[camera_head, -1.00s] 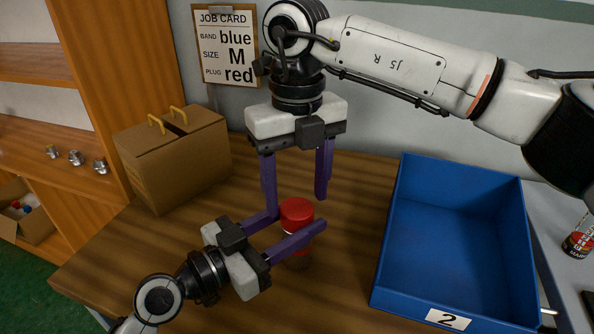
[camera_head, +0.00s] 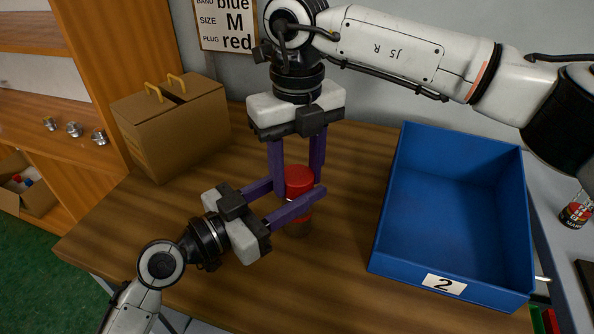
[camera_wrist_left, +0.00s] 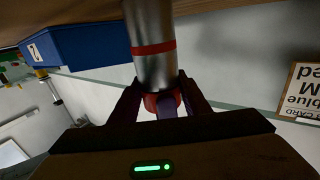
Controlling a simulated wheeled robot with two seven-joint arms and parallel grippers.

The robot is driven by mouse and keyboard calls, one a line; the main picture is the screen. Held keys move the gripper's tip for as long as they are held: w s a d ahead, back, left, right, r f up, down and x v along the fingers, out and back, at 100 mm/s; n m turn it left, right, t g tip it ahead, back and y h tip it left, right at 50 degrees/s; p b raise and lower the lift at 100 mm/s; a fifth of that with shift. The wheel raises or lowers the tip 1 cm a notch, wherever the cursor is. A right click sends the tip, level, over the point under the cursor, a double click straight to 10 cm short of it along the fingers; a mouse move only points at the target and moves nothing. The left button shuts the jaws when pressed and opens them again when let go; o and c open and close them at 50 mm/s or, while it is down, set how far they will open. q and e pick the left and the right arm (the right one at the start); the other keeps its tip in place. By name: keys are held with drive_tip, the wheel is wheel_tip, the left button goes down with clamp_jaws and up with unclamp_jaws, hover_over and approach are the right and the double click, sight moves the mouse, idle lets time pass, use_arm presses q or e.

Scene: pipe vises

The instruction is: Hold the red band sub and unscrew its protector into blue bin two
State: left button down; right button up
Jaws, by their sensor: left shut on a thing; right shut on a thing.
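The sub stands upright on the wooden table, mostly hidden by my fingers in the head view. In the left wrist view it is a silver cylinder (camera_wrist_left: 153,25) with a red band (camera_wrist_left: 154,48). Its red protector (camera_head: 299,178) caps the top, and its red rim (camera_wrist_left: 151,103) also shows in the wrist view. My left gripper (camera_head: 299,192), reaching in level from the left, is shut around the sub. My right gripper (camera_head: 297,184), pointing down from above, is shut on the red protector. Blue bin two (camera_head: 385,222), labelled 2, stands to the right and looks empty.
A cardboard-coloured box (camera_head: 165,125) with yellow handles stands at the back left of the table (camera_head: 150,228). A job card (camera_head: 226,24) hangs on the wall behind. A spray can (camera_head: 577,210) stands at the far right. Table between the sub and the bin is clear.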

drive_tip(key=n, duration=0.6)
drive_tip(key=o, duration=1.2)
drive_tip(key=shift+c, duration=0.2)
drive_tip(key=shift+r, duration=0.1)
